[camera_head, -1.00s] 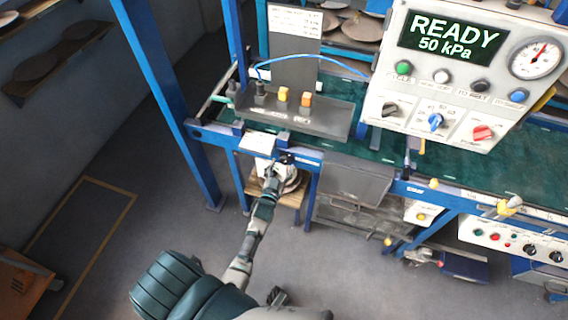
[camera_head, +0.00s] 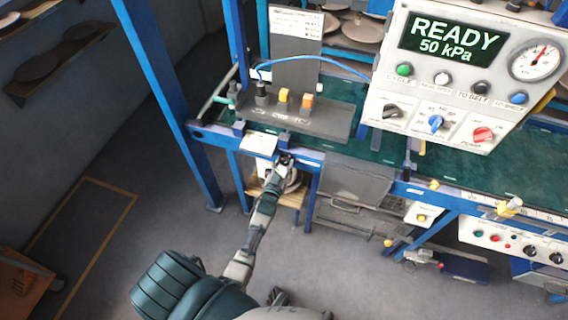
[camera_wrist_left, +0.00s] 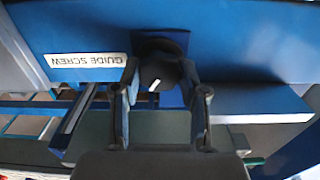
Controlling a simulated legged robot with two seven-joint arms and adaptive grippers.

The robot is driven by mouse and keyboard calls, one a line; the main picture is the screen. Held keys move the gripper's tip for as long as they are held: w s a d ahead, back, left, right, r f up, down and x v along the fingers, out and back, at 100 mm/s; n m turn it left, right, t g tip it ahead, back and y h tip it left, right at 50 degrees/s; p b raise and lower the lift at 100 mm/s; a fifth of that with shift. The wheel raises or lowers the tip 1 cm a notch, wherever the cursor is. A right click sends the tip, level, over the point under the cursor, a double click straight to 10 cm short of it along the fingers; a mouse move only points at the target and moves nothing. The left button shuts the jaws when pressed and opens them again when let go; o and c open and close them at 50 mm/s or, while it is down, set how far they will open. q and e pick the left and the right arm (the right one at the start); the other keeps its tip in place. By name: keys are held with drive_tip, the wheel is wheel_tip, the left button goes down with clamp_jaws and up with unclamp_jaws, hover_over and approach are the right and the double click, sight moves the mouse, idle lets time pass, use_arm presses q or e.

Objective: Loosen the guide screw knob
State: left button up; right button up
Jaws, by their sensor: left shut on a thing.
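The guide screw knob (camera_wrist_left: 160,72) is a round black knob with a white mark, on a blue beam beside a white label reading GUIDE SCREW (camera_wrist_left: 87,60). My left gripper (camera_wrist_left: 161,90) has a finger on each side of the knob and is shut on it. In the head view, my left gripper (camera_head: 284,160) is at the front blue rail of the bench, where the knob is too small and covered to make out. My right gripper is not in view.
A control panel (camera_head: 455,75) showing READY and 50 kPa stands at the upper right. A blue post (camera_head: 165,95) rises left of my arm.

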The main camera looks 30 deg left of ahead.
use_arm(q)
drive_tip(key=shift+n, duration=0.4)
drive_tip(key=o, duration=1.1)
drive_tip(key=shift+s, duration=0.15)
drive_tip(key=v, duration=1.1)
drive_tip(key=shift+s, duration=0.35)
drive_tip(key=shift+f, duration=0.1)
